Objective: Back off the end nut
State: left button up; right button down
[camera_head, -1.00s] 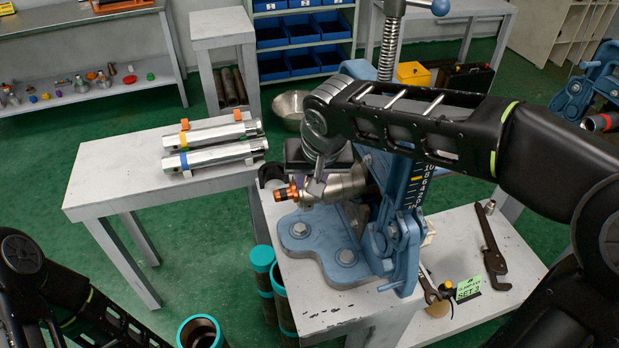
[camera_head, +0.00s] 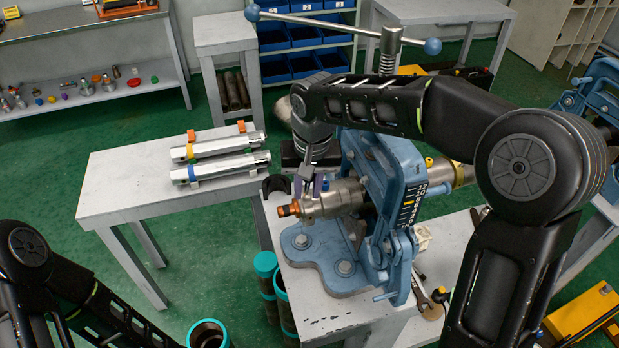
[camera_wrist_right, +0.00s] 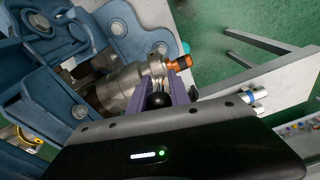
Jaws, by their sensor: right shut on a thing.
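A silver cylindrical fitting (camera_head: 342,198) with an orange-copper tip (camera_head: 288,210) lies clamped in a blue pipe vise (camera_head: 391,180), its tip pointing left. The end nut (camera_head: 310,204) is the silver collar just behind the tip; it also shows in the right wrist view (camera_wrist_right: 156,68). My right gripper (camera_head: 308,188) comes down from above, its purple fingers (camera_wrist_right: 163,84) shut around the collar. A dark round knob-like part (camera_wrist_right: 158,101) shows between the fingers; I cannot tell what it belongs to. My left arm is at the lower left of the head view, its gripper out of frame.
A grey side table (camera_head: 120,180) at left carries two silver pipes (camera_head: 215,165) on rests. Teal-rimmed tubes (camera_head: 265,263) stand below the vise bench. The vise's T-handle (camera_head: 345,30) rises behind my right forearm. A yellow case (camera_head: 582,312) is at lower right.

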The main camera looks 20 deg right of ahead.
jog(key=w+g+p, duration=0.1)
jog(key=p, duration=0.1)
jog(key=w+r+g+p, duration=0.1)
jog(key=p, duration=0.1)
pick_arm(q)
jog(key=shift+s+a+r, duration=0.15)
jog(key=shift+r, duration=1.3)
jog(key=shift+s+a+r, duration=0.1)
jog(key=shift+a+r, duration=0.05)
jog(key=shift+r, duration=1.25)
pick_arm(e)
jog(key=shift+w+f+g, duration=0.25)
jog(key=shift+w+g, duration=0.4)
jog(key=shift+g, duration=0.35)
pick_arm(q)
jog(key=shift+c, duration=0.6)
